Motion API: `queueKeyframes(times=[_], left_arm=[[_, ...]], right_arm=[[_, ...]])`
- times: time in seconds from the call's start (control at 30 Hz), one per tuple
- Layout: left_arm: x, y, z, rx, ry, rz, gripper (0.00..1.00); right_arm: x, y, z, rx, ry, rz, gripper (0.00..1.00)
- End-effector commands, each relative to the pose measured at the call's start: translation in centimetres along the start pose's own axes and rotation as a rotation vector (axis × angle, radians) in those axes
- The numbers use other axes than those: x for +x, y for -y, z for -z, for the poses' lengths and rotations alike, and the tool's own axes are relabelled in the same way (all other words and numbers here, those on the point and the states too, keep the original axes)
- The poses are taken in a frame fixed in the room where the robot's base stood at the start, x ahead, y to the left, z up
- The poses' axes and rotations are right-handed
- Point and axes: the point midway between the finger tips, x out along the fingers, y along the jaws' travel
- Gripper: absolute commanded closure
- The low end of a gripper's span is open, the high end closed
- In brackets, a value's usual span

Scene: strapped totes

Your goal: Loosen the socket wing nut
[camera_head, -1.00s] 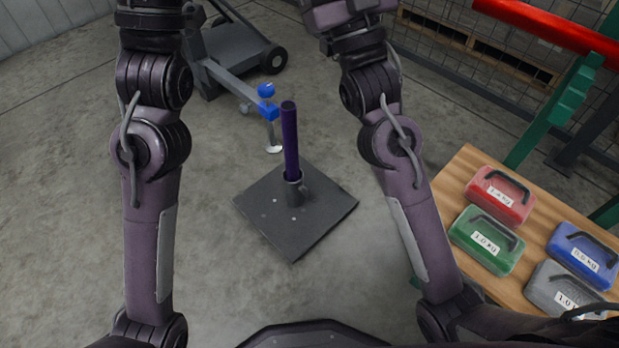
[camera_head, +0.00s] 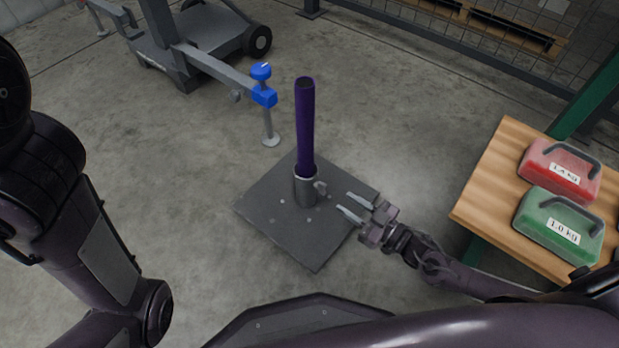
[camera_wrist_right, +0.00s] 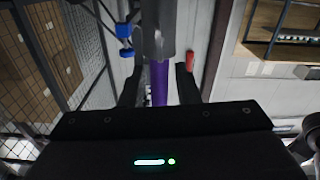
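The dark grey socket (camera_head: 306,190) stands upright on a square base plate (camera_head: 270,215) on the floor. A purple pole (camera_head: 305,130) rises from it. The small light-grey wing nut (camera_head: 320,187) sticks out of the socket's right side. My right gripper (camera_head: 343,202) is open and empty, to the right of the wing nut and apart from it, its fingers pointing at the socket. In the right wrist view the socket (camera_wrist_right: 158,25) and purple pole (camera_wrist_right: 159,82) show beyond and between the two spread fingers. My left gripper is out of view; only left arm links show.
A wooden table (camera_head: 490,190) with a red weight case (camera_head: 560,172) and a green one (camera_head: 558,225) stands at the right. The floor left of the plate is clear.

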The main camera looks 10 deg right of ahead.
Motion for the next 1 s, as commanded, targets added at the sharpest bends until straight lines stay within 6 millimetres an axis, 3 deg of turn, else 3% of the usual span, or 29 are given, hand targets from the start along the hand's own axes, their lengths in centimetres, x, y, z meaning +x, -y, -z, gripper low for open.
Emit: queueKeyframes(times=[0.13,0.4,0.6,0.9,1.0], left_arm=[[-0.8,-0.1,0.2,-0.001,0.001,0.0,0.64],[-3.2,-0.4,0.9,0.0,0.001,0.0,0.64],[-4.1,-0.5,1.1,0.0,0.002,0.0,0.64],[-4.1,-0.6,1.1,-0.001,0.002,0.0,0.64],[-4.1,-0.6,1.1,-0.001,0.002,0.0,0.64]], right_arm=[[0.5,-0.1,-0.8,0.001,0.01,0.001,0.71],[5.0,0.0,-0.9,0.001,0.008,0.001,0.71],[7.0,-0.1,-0.7,0.001,0.009,0.0,0.71],[7.3,-0.1,-0.6,0.002,0.011,0.0,0.71],[7.3,-0.1,-0.6,0.002,0.011,0.0,0.81]])
